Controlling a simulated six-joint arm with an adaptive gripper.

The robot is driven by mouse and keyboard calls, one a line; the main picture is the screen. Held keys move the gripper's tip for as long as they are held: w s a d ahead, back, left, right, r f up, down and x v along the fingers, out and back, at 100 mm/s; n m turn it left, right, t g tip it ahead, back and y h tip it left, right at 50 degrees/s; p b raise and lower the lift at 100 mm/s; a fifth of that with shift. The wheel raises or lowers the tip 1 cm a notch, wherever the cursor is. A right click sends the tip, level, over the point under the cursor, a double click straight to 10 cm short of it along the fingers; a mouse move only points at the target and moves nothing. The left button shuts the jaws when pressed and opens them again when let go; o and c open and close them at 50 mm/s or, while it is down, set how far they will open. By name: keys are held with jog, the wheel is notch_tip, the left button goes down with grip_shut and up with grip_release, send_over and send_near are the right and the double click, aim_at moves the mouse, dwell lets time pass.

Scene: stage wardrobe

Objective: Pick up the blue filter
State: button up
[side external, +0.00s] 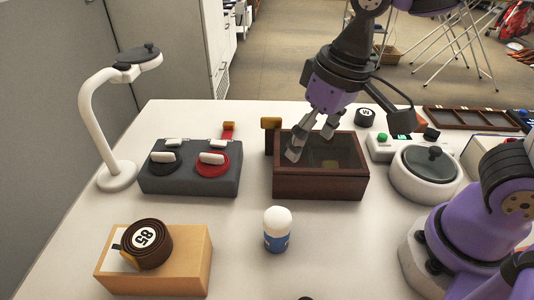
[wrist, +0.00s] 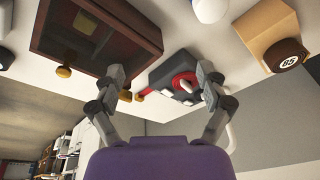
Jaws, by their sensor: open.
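I cannot make out a clearly blue filter in either view. A dark brown open-topped wooden box (side external: 320,184) stands mid-table; it also shows at the upper left of the wrist view (wrist: 70,55). A tan square patch (wrist: 118,43) and a darker patch (wrist: 85,22) show inside it, too dim to identify. My gripper (side external: 311,143) is open and empty, pointing down over the box's left and back part. In the wrist view its fingers (wrist: 161,75) are spread apart with nothing between them.
A grey block with black and red discs (side external: 190,180) stands left of the box. An amber-topped post (side external: 271,123) stands close behind the box's left end. A white-capped blue bottle (side external: 277,230) stands in front. A round white pot (side external: 426,174) is right. Front centre table is mostly clear.

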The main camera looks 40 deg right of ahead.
jog(key=g, duration=0.2)
send_over(273, 216)
jog(key=shift+h, duration=0.4)
notch_tip(273, 216, down, 4)
jog(key=shift+w+f, duration=0.1)
jog(key=shift+f, duration=0.05)
notch_tip(273, 216, down, 5)
jog(key=shift+r, duration=0.15)
jog(key=f, duration=0.4)
jog(key=shift+s+d+f, duration=0.2)
jog(key=shift+s+d, duration=0.05)
jog(key=shift+s, duration=0.1)
jog(key=shift+f, duration=0.6)
jog(key=c, duration=1.3)
